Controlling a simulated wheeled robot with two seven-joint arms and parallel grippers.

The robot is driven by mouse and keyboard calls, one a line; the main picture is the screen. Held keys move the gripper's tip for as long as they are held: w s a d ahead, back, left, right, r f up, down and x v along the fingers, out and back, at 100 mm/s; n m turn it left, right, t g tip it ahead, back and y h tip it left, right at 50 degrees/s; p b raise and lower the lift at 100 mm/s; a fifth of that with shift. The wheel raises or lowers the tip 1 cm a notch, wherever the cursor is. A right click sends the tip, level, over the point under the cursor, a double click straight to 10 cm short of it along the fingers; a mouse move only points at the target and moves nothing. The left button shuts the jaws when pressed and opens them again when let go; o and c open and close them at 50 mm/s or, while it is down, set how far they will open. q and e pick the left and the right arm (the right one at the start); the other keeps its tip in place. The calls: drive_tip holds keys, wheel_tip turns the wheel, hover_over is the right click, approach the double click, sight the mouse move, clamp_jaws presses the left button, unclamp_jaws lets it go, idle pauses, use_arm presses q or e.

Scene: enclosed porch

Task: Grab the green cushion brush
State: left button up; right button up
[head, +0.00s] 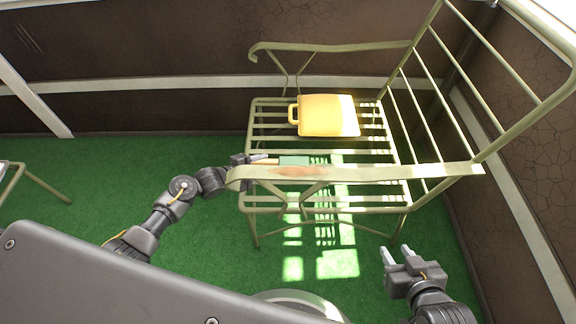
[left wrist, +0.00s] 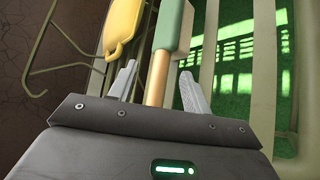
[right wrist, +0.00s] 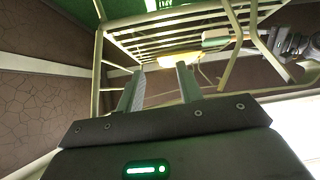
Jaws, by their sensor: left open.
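The green cushion brush (head: 293,160) lies on the slatted seat of the metal bench (head: 262,112), just behind its near armrest. Its wooden handle points left toward my left gripper (head: 251,159). In the left wrist view the brush (left wrist: 168,28) has a green head and a tan handle. The handle lies between the two spread fingers of my left gripper, with a gap on each side. My right gripper (head: 396,252) is open and empty, low in front of the bench. The right wrist view shows the brush (right wrist: 215,35) from below.
A yellow cushion-like object with a loop (head: 328,116) lies farther back on the seat. The near armrest (head: 350,174) crosses just in front of the brush. The bench back and wall stand at right. Green carpet (head: 110,185) is clear at left.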

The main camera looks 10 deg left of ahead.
sight(272, 163)
use_arm(q)
drive_tip(key=b+x, duration=0.2)
drive_tip(key=x, duration=0.2)
drive_tip(key=shift+w+d+f, duration=0.15)
drive_tip(key=shift+w+f, duration=0.05)
drive_tip(key=shift+f, duration=0.15)
drive_tip(key=shift+d, duration=0.1)
use_arm(e)
drive_tip(key=w+a+r+n+t+y, duration=0.1)
drive_tip(key=w+a+r+t+y, duration=0.1)
drive_tip(key=a+r+t+y, duration=0.2)
wheel_tip(272, 163, up, 3)
drive_tip(key=shift+w+a+r+t, duration=0.1)
drive_tip(key=shift+w+a+t, duration=0.25)
drive_tip(key=shift+a, duration=0.4)
use_arm(q)
drive_tip(key=shift+w, duration=0.1)
clamp_jaws()
